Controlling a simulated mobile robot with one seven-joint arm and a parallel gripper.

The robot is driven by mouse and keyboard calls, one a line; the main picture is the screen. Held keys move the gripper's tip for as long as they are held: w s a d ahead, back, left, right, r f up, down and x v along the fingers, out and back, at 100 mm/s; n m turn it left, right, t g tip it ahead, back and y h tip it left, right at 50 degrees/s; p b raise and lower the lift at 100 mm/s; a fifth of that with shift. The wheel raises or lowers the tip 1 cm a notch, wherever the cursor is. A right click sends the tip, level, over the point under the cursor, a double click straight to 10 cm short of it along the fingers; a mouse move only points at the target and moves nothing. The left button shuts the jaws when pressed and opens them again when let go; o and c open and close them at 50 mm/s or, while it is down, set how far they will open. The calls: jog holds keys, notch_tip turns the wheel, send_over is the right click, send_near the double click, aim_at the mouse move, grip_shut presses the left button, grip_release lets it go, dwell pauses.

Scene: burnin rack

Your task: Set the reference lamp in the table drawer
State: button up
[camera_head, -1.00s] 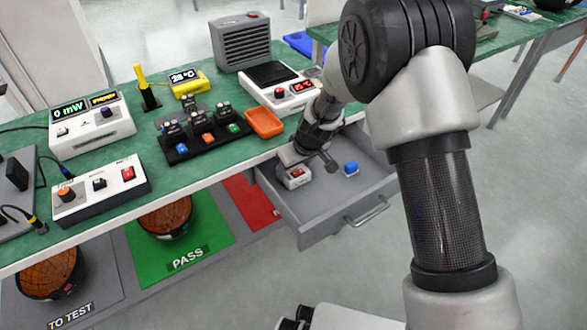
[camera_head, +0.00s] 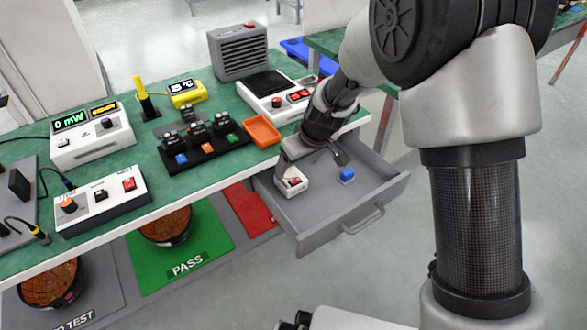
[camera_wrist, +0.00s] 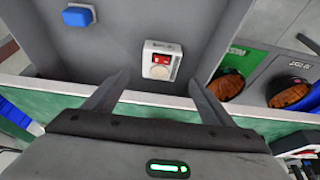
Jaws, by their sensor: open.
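A small white box with a red patch and a round cream disc, which looks like the reference lamp (camera_head: 292,181), sits on the floor of the open table drawer (camera_head: 318,210), near its left side. It also shows upright in the wrist view (camera_wrist: 161,61). My gripper (camera_wrist: 157,79) is open and empty. Its fingers point toward the white box, one on each side in the picture, and stand apart from it. In the head view my gripper (camera_head: 312,158) is at the back of the drawer by the table edge, partly hidden by my own arm.
A blue block (camera_head: 347,175) lies in the drawer to the right of the white box. On the green table (camera_head: 190,78) stand an orange tray (camera_head: 262,131), a black socket board (camera_head: 205,148) and several instruments. The drawer's front half is clear.

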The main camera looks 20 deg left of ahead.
jog(key=s+d+r+m+t, duration=0.15)
jog(key=s+d+r, duration=0.25)
jog(key=d+r, duration=0.5)
jog(key=s+d+r+m, duration=0.3)
jog(key=d+r, duration=0.4)
jog(key=r, duration=0.4)
jog(key=s+d+r+m+h, duration=0.1)
jog(key=s+d+r+m, duration=0.1)
jog(key=s+d, duration=0.5)
jog(key=s+d+r+m+t+h, duration=0.1)
jog(key=s+d+r+m+h, duration=0.1)
jog(key=s+d, duration=0.5)
jog(key=shift+s+r+m+h, duration=0.3)
jog(key=shift+s+m, duration=0.35)
jog(key=shift+s, duration=0.45)
jog(key=shift+a, duration=0.1)
